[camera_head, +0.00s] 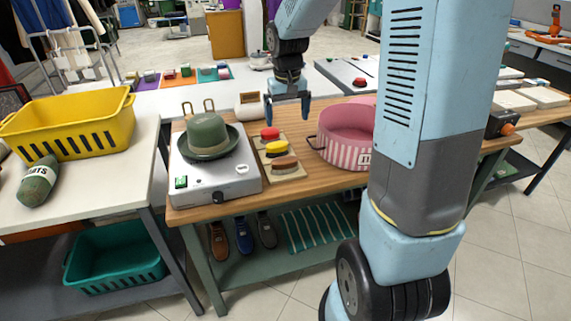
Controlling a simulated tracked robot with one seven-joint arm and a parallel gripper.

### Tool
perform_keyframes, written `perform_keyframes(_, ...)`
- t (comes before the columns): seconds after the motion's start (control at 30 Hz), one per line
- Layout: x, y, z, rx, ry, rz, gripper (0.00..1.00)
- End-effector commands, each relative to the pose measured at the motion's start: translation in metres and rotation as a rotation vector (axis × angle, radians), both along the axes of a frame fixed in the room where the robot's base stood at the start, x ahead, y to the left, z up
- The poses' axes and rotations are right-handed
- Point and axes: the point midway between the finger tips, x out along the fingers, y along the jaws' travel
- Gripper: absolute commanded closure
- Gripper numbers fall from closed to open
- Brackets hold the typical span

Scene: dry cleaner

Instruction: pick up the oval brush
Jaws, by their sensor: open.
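Three small rounded items sit in a row on beige squares on the wooden table (330,178): a red one (269,133), a yellow one (276,148) and a brown one (285,163) nearest the front. The brown one looks like an oval brush; the other two have a similar rounded shape, and their details are too small to tell. My gripper (288,117) hangs fingers down above the table, just right of the red item and behind the brown one in the picture. Its two fingers are apart with nothing between them.
A pink striped round box (345,150) stands close on the right. A white device (216,180) bearing a green hat (207,138) stands close on the left. A yellow basket (75,127) is on the left table. Shoes (243,235) are on the shelf below.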

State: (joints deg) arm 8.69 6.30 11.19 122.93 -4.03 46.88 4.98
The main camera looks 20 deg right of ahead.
Motion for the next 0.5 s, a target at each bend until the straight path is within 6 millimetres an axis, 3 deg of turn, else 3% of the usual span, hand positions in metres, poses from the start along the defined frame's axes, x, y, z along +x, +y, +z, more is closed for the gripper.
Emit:
perform_keyframes(0.03,0.009,-0.001,-0.013,0.006,0.019,-0.002,0.00)
perform_keyframes(0.2,0.028,0.000,-0.040,0.020,0.057,-0.002,0.00)
perform_keyframes(0.5,0.035,0.000,-0.068,0.027,0.076,-0.002,0.00)
